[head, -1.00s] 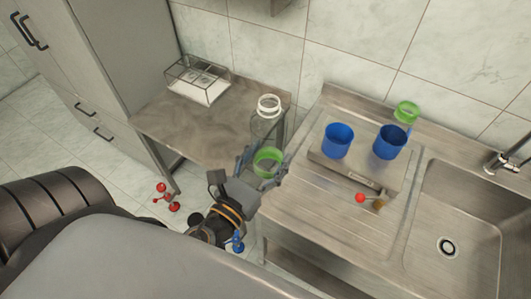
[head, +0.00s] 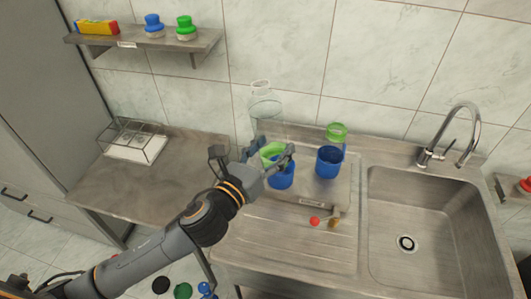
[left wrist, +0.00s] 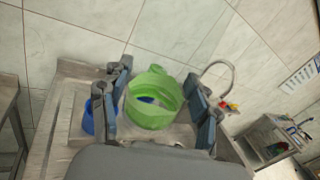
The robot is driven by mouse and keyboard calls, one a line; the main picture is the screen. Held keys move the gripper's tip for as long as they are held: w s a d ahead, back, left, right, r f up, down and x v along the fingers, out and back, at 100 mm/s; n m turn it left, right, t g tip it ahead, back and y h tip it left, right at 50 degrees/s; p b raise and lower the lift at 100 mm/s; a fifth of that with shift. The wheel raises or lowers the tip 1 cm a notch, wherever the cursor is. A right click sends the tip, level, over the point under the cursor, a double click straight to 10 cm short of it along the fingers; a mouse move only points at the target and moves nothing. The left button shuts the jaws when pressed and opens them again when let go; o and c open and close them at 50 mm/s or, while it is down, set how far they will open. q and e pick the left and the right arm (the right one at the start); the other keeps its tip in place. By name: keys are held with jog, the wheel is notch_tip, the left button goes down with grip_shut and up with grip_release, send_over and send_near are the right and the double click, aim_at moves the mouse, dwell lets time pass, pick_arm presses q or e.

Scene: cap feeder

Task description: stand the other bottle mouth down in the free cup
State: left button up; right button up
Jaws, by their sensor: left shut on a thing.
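My left gripper (head: 275,163) is shut on a bottle with a green band (head: 272,150). A clear body with a pale narrow end (head: 261,86) rises above the band and appears to be part of it. In the left wrist view the green part (left wrist: 153,105) sits between the fingers (left wrist: 160,112). The left blue cup (head: 281,178) is partly hidden behind the gripper; no contact with the bottle can be made out. My right gripper is out of view.
The cups stand on a raised plate with a red ball (head: 315,221) at its front. The sink (head: 420,225) and tap (head: 450,135) lie to the right. A wall shelf (head: 140,40) is at upper left.

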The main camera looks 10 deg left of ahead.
pick_arm(q)
jog(key=n, duration=0.8)
jog(key=shift+n, duration=0.4)
jog(key=n, duration=0.8)
jog(key=shift+n, duration=0.4)
jog(key=n, duration=1.1)
jog(key=shift+n, duration=0.3)
jog(key=n, duration=0.4)
jog(key=shift+n, duration=0.3)
jog(key=w+f+b, duration=0.2)
jog(key=w+b, duration=0.1)
jog(key=w, duration=1.2)
notch_tip(320, 180, down, 13)
jog(key=b, duration=0.8)
jog(key=shift+w+b, duration=0.3)
jog(key=shift+b, duration=0.05)
jog(key=shift+r, duration=0.1)
